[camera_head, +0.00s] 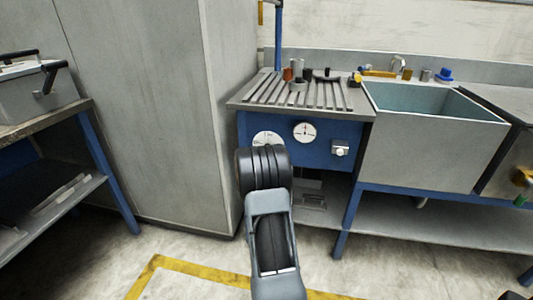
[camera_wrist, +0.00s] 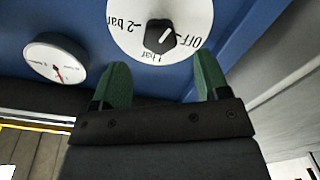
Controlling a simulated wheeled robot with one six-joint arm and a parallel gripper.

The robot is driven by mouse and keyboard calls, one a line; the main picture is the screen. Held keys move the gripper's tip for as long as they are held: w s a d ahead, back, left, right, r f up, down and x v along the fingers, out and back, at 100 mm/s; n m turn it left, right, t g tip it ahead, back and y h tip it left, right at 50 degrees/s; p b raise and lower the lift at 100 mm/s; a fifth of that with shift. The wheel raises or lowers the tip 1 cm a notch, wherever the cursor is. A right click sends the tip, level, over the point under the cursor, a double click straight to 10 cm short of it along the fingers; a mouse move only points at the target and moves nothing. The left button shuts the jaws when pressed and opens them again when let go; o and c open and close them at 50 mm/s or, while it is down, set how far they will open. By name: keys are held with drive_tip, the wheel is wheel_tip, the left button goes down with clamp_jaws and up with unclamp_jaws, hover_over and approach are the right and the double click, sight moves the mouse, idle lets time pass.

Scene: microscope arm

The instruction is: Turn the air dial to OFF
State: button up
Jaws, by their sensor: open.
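The air dial is a white disc (camera_wrist: 192,14) on a blue panel, marked OFF, 1 bar and 2 bar. Its black knob (camera_wrist: 158,39) sits at the centre in the wrist view, with a white line slanting to the upper right. OFF is printed at the knob's right, 1 bar below it. In the head view the dial (camera_head: 266,137) is partly covered by my arm. My gripper (camera_wrist: 161,60) is open and empty, its green fingers on either side below the knob.
A pressure gauge (camera_wrist: 52,62) with a red needle is left of the dial in the wrist view. In the head view the gauge (camera_head: 304,131) is to the dial's right, with a switch box (camera_head: 340,148) beyond. A tall grey cabinet (camera_head: 150,110) stands left; a sink (camera_head: 430,140) stands right.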

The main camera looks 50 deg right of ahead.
drive_tip(key=shift+b+x, duration=0.35)
drive_tip(key=shift+x, duration=2.5)
drive_tip(key=c, duration=0.9)
